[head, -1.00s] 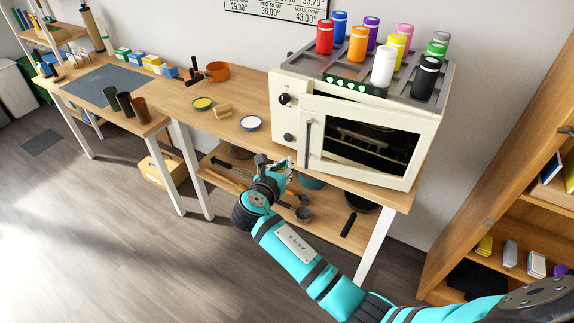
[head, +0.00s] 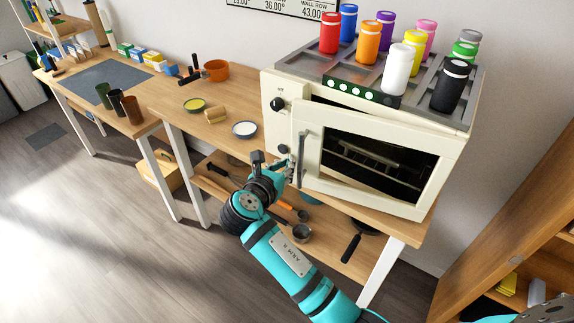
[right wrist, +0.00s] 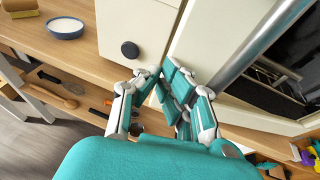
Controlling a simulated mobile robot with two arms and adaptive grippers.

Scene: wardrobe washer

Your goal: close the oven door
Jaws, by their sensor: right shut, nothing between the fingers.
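The cream oven (head: 275,128) stands on the wooden table, with its door (head: 312,150) ajar. A dark gap shows along the door's top, and its left, handle side stands out from the body. The door has a dark window and an upright metal handle (head: 300,158), also in the right wrist view (right wrist: 262,40). My right gripper (head: 288,168) is shut and empty, low by the door's left edge. In the right wrist view its fingers (right wrist: 163,72) lie near the seam between knob panel and door; contact cannot be told. My left gripper is not in view.
Several coloured bottles (head: 398,66) stand on the oven's top tray. A shallow white bowl (head: 245,129) sits on the table left of the oven. A lower shelf holds pans and utensils. A wooden shelf unit (head: 515,225) stands at the right.

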